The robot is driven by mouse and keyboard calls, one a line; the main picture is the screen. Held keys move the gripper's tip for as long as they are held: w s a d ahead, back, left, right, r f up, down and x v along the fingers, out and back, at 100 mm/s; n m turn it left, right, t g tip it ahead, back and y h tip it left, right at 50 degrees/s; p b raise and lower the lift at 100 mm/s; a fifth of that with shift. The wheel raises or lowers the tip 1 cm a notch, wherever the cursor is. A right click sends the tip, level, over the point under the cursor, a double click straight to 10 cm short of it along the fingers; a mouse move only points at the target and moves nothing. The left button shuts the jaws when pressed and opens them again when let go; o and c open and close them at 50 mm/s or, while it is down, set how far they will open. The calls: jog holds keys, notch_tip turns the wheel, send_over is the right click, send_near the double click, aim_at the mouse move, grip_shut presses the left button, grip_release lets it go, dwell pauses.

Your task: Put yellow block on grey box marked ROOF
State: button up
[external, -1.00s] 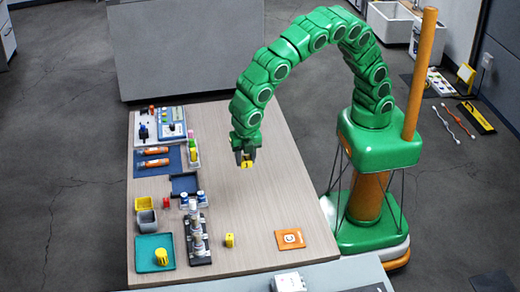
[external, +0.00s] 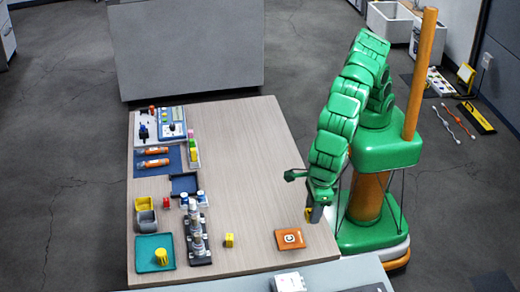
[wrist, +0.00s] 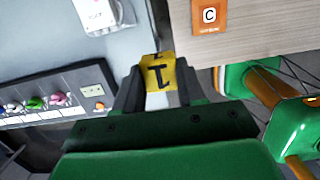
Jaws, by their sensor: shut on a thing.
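My gripper (external: 313,213) is shut on a yellow block (external: 308,214), held in the air by the table's right edge, right of the orange card. In the wrist view the yellow block (wrist: 158,73) sits between my gripper's fingers (wrist: 158,88) and shows a black mark like a 1. A pale grey box (external: 288,282) stands on the grey surface at the front of the external view. It also shows at the top left of the wrist view (wrist: 98,14), with a label too blurred to read surely. The held block is apart from it.
Another yellow block (external: 229,240) stands on the wooden table (external: 240,160). An orange card with a C (external: 290,238) lies near the right edge. Grey and white posts (external: 197,240), trays and small parts fill the table's left side. The middle is clear.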

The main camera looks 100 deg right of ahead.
jog(key=shift+s+a, duration=0.15)
jog(key=shift+a, duration=0.4)
jog(key=shift+w+a+f, duration=2)
jog(key=shift+w+a, duration=0.8)
jog(key=shift+a, duration=0.6)
send_over(291, 288)
jog(key=shift+s+d+f, duration=0.1)
jog(key=shift+s+f, duration=0.1)
jog(key=shift+f, duration=1.15)
jog(key=shift+s+f, duration=0.2)
jog(key=shift+f, duration=1.1)
jog(key=shift+w+f, duration=0.15)
jog(key=shift+f, duration=0.05)
jog(key=shift+f, duration=1.55)
jog(key=shift+f, duration=0.15)
jog(key=o, duration=1)
jog(key=shift+o, duration=0.2)
